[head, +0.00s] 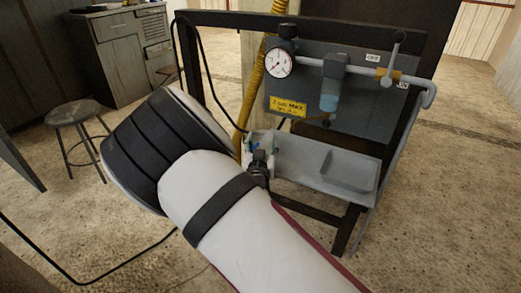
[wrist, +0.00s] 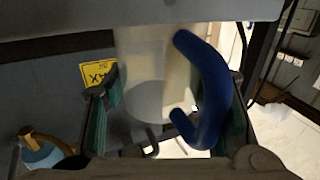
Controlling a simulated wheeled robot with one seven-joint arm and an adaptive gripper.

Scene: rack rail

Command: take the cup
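The cup (wrist: 145,65) is pale, looks see-through, and has a thick blue handle (wrist: 212,85) on its right in the wrist view. My gripper (wrist: 168,112) is open, with one green-padded finger on each side of the cup and handle. I cannot tell whether either finger touches it. In the head view, the cup (head: 262,138) shows small and pale at the left end of the rack's grey tray. My gripper (head: 260,160) is right in front of it and hides part of it.
The dark rack frame (head: 300,20) holds a panel with a pressure gauge (head: 279,64), a pipe and a blue-bowled filter (head: 330,88). A grey tray (head: 300,160) runs below. A yellow hose (head: 250,90) hangs behind. A stool (head: 75,112) and cabinet stand at left.

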